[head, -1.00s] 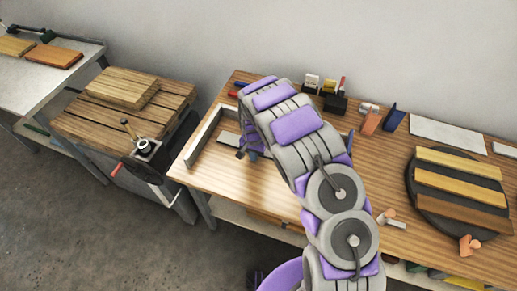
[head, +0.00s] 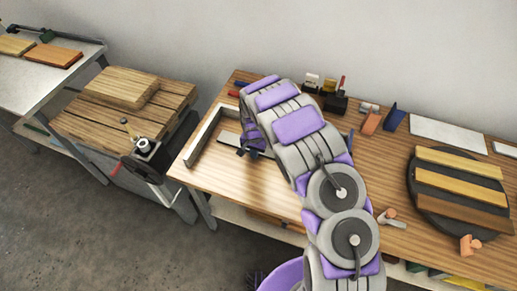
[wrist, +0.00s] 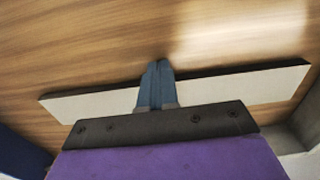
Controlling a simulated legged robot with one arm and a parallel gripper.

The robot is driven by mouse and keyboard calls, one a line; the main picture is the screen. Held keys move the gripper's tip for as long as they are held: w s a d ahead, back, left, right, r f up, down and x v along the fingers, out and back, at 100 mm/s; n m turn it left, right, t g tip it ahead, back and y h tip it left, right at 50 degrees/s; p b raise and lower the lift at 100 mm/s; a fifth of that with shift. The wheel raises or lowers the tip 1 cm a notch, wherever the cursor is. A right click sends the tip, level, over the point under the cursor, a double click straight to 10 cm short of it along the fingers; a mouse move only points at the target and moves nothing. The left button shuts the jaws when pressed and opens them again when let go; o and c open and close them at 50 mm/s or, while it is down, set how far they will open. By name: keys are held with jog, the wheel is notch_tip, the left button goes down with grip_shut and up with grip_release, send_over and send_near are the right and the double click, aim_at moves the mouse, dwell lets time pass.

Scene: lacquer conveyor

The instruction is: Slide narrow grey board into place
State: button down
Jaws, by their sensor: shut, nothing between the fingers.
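The narrow grey board (head: 229,138) lies on the wooden workbench, inside the pale L-shaped fence (head: 203,137) at the bench's left end. My arm hides the board's right part in the head view. My gripper (head: 249,152) is low at the board. In the wrist view the board (wrist: 235,86) runs across the picture with a pale face and a dark edge. The shut blue fingers (wrist: 156,72) overlap its middle, with their tips past its upper edge. Nothing shows between them; I cannot tell whether they touch the board. A grey fence part (wrist: 305,125) shows at the lower right.
A round dark turntable (head: 425,199) with several boards stands at the right of the bench. Small blocks and a dark holder (head: 335,103) line the back. A wooden pallet (head: 95,118) and a clamp (head: 146,147) are at the left. The bench's front left is clear.

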jog(key=shift+w+d+b, duration=0.3)
jog(key=shift+w+d, duration=0.1)
jog(key=shift+w, duration=0.45)
jog(key=shift+w+d+b, duration=0.3)
jog(key=shift+w+d, duration=0.05)
jog(key=shift+w, duration=0.75)
jog(key=shift+w+d+b, duration=0.3)
jog(key=shift+w+d, duration=0.1)
jog(key=shift+w, duration=0.75)
jog(key=shift+w+d+b, duration=0.3)
jog(key=shift+w+d, duration=0.05)
jog(key=shift+w, duration=0.75)
jog(key=shift+s, duration=0.15)
jog(key=shift+s+a+p, duration=0.35)
jog(key=shift+s+p, duration=0.05)
jog(key=shift+s, duration=0.45)
jog(key=shift+r+p, duration=0.9)
jog(key=shift+r, duration=2.1)
